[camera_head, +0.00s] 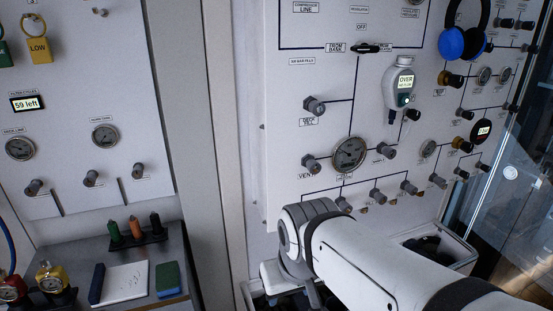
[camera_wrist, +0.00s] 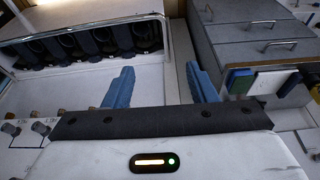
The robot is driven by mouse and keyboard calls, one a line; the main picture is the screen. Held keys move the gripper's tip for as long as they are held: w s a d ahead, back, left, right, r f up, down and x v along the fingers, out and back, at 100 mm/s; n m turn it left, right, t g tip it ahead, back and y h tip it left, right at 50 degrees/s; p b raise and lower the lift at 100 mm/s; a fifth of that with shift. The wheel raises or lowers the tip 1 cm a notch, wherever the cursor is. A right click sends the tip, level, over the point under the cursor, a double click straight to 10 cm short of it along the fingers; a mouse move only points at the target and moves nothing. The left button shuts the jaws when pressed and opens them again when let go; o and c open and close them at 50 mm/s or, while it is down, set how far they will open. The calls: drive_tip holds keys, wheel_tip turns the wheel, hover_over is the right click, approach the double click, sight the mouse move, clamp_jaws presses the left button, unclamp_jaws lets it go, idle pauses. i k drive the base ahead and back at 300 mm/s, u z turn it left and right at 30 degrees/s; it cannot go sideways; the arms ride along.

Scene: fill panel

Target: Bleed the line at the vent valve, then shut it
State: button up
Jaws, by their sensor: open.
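The vent valve (camera_head: 310,163) is a dark knob on the white panel, above a label reading "VENT". A round gauge (camera_head: 349,154) sits just right of it, with another dark knob (camera_head: 386,150) beyond. My gripper (camera_wrist: 160,85) shows two blue fingers spread apart in the wrist view, with nothing between them. In the head view my arm reaches in from the lower right and its wrist is below the vent valve, apart from it. The fingers cannot be made out there. I cannot tell whether the valve is open or shut.
A grey-white device (camera_head: 399,85) reading "OVER" and blue headphones (camera_head: 463,40) hang on the panel's right part. A shelf at lower left holds a notepad (camera_head: 125,283) and screwdriver-like tools (camera_head: 136,229). Drawers (camera_wrist: 255,50) stand at right in the wrist view.

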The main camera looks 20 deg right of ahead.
sight(313, 167)
drive_tip(key=u, duration=1.2)
drive_tip(key=k, duration=1.65)
drive_tip(key=z, duration=0.55)
drive_tip(key=i, duration=1)
drive_tip(key=z, duration=0.05)
